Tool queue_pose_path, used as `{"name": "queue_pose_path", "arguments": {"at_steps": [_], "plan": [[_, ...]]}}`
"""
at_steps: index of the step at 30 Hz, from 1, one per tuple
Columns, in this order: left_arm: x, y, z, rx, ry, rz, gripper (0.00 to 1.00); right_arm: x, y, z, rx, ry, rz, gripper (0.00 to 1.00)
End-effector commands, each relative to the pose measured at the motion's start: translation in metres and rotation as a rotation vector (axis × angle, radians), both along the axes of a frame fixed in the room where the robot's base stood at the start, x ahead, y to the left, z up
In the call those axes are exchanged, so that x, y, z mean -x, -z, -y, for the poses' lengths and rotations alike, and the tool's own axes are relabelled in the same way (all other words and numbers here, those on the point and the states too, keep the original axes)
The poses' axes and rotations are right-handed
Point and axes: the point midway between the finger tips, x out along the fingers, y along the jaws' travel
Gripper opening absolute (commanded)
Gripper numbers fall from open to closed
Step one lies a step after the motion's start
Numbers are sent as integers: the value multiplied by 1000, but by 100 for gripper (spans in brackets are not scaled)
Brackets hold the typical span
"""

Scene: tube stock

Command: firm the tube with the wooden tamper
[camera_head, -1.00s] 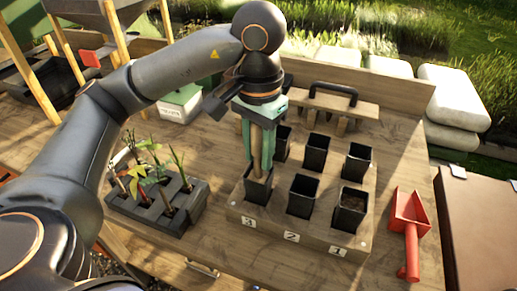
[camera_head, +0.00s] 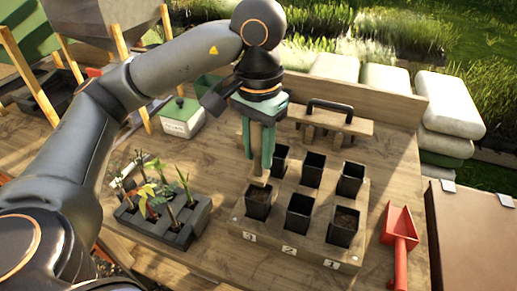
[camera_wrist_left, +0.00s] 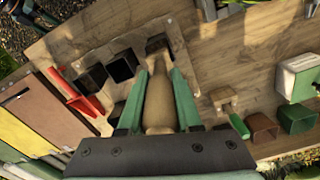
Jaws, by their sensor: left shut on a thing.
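My left gripper (camera_head: 260,150) is shut on the wooden tamper (camera_head: 257,136), which hangs upright between the green fingers. The tamper also fills the middle of the left wrist view (camera_wrist_left: 158,103). Its foot is over the front-left black tube (camera_head: 258,208), by the label 3, at about the rim. Brown soil shows inside this tube; how full it is I cannot tell. The tube by label 1 (camera_head: 343,230) also holds soil. The tube by label 2 (camera_head: 298,217) looks dark inside. My right gripper is not in view.
The tubes stand in a wooden rack (camera_head: 290,250). A seedling tray (camera_head: 180,236) is to its left, a red scoop (camera_head: 400,235) to its right. Behind are a lidded box (camera_head: 180,125) and a wooden stand with a black handle (camera_head: 330,105).

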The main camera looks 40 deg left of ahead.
Motion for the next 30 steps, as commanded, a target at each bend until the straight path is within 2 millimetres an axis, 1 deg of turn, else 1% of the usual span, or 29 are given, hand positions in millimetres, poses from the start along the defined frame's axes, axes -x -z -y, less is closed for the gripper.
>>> {"name": "queue_pose_path", "arguments": {"at_steps": [1, 21, 30], "plan": [[0, -7, 0, 0, -1, 1, 0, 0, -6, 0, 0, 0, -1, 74], [0, -46, 0, 0, -1, 0, 0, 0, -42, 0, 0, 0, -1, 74], [0, -46, 0, 0, -1, 0, 0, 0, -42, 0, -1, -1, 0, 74]]}}
